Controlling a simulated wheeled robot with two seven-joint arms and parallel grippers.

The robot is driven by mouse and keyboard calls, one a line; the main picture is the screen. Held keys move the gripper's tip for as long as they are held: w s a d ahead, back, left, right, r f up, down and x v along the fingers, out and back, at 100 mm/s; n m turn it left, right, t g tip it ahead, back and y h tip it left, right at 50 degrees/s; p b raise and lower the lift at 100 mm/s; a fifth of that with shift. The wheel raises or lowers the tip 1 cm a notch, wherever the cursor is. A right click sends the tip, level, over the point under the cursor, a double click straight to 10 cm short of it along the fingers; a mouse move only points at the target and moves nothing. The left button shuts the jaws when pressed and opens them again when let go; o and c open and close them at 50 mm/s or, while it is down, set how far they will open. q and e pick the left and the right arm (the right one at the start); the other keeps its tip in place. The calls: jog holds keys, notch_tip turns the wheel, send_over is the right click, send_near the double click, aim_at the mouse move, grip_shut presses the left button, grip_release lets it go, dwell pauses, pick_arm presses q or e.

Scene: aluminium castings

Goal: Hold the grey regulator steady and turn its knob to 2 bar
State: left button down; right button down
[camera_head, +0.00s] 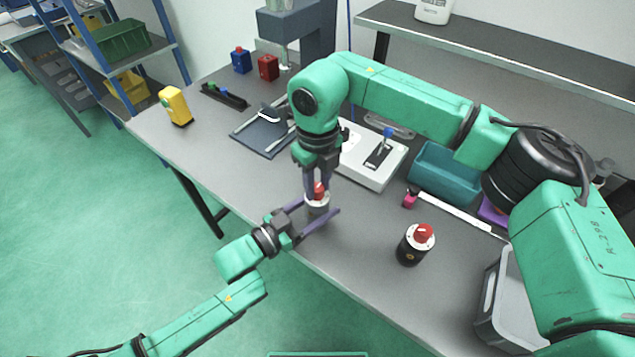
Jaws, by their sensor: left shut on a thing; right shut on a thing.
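The grey regulator (317,208) stands upright near the front edge of the table, with its red knob (319,190) on top. My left gripper (319,211) comes in low from the left and is shut on the regulator's body, one finger on each side. My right gripper (318,193) points down from above and is shut on the red knob. The fingers partly cover the body and knob, and the scale is too small to read. A second, dark regulator (409,251) with a red knob (423,232) stands apart to the right.
Behind are a white device with a blue-topped lever (361,168), a teal bin (428,186) and a dark blue plate (262,142). A small pink-and-black item (410,199) lies near the bin. A grey container (487,312) is at right. The table's front edge is close.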

aim_at(317, 187)
jog(key=c, duration=0.6)
grip_release()
jog(key=shift+o, duration=0.2)
notch_tip(317, 187, up, 12)
pick_arm(q)
grip_release()
jog(key=shift+a, duration=0.1)
